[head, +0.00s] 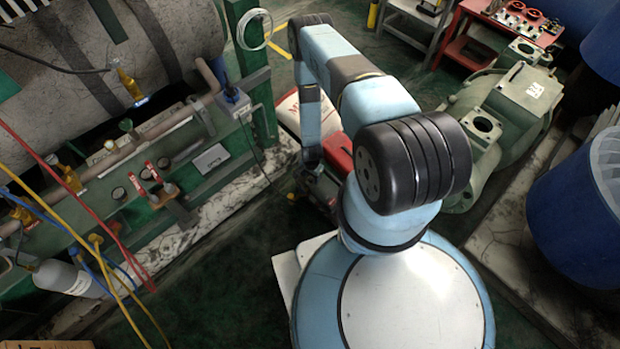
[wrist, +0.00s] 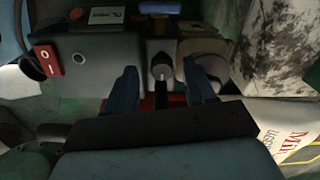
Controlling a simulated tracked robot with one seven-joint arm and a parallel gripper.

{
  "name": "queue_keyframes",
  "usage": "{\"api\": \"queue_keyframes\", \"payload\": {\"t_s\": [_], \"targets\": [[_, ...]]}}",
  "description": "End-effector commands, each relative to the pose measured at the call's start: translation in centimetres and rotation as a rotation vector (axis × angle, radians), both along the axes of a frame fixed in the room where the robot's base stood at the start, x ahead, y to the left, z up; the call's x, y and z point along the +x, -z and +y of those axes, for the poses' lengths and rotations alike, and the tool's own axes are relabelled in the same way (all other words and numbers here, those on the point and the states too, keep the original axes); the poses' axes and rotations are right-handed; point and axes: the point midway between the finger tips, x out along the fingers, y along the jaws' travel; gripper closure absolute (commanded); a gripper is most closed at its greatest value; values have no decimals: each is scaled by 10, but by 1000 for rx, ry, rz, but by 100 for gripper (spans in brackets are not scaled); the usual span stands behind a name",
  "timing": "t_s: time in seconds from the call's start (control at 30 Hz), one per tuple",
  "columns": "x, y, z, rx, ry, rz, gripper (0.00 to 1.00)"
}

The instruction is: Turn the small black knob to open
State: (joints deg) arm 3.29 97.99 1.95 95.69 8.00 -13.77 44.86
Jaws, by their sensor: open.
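The small black knob (wrist: 161,68) shows in the wrist view on the front of a dark grey machine (wrist: 105,62). It has a lighter mark on its face. My gripper (wrist: 162,85) is open, with one dark blue finger to the left of the knob and one to the right. The knob appears between the fingers in the picture, with gaps on both sides. I cannot tell how far the fingertips are from it in depth. In the head view my arm hides the knob, and the gripper cannot be made out.
A red rocker switch (wrist: 48,60) and a round button (wrist: 78,88) are left of the knob. A white bag with red lettering (wrist: 265,128) lies at right. In the head view, a large tank with piping (head: 110,60) stands left and a green pump (head: 500,110) right.

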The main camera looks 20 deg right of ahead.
Motion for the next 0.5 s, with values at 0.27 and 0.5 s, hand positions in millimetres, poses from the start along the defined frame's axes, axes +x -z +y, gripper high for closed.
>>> {"api": "queue_keyframes", "payload": {"t_s": [0.27,0.5], "targets": [[0,12,0,0,0,-1,45],[0,12,0,0,0,-1,47]]}}
